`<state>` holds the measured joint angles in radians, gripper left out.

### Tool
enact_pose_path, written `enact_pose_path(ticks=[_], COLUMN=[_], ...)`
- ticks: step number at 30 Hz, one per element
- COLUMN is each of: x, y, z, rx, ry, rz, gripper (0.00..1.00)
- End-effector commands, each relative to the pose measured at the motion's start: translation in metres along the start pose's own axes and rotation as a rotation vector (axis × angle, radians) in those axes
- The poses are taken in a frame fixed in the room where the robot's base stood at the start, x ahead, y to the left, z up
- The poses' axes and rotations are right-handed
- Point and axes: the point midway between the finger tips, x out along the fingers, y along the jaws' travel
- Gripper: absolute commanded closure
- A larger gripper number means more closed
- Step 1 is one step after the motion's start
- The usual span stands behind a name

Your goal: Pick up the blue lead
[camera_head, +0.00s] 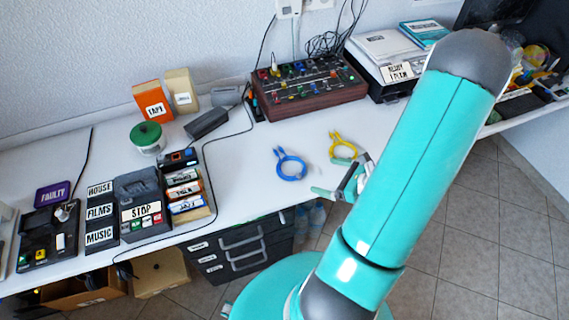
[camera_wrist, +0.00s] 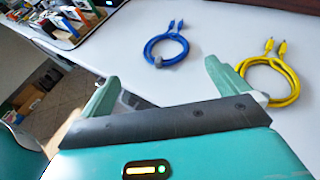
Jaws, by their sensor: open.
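The blue lead (camera_head: 291,166) lies coiled on the white table near its middle, its plug ends pointing to the back. It also shows in the wrist view (camera_wrist: 166,50), beyond my gripper's fingers and apart from them. A yellow lead (camera_head: 343,146) lies to its right; in the wrist view the yellow lead (camera_wrist: 292,84) is close beside the right finger, which overlaps part of it. My gripper (camera_head: 340,190) is near the table's front edge, right of and nearer than the blue lead. In the wrist view my gripper (camera_wrist: 160,82) has its fingers wide apart with nothing between them.
The white table (camera_head: 245,165) is clear around the blue lead. A wooden-sided mixer (camera_head: 310,90) stands behind. A label rack (camera_head: 187,190) and a green-lidded jar (camera_head: 147,138) stand left. Black drawers (camera_head: 240,246) are under the front edge.

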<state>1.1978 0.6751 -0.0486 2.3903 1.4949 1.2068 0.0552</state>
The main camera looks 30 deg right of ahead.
Motion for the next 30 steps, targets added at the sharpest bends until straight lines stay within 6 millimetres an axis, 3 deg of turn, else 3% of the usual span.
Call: enact_pose_path(ticks=[8,18,26,30], x=[0.003,0.065,0.087,0.108], y=[-0.004,-0.007,-0.009,-0.012], z=[-0.010,-0.010,-0.010,-0.011], rx=[0.045,0.045,0.043,0.043], ry=[-0.007,-0.007,-0.007,-0.007], rz=[-0.041,-0.041,-0.041,-0.038], gripper=[0.00,0.00,0.00,0.00])
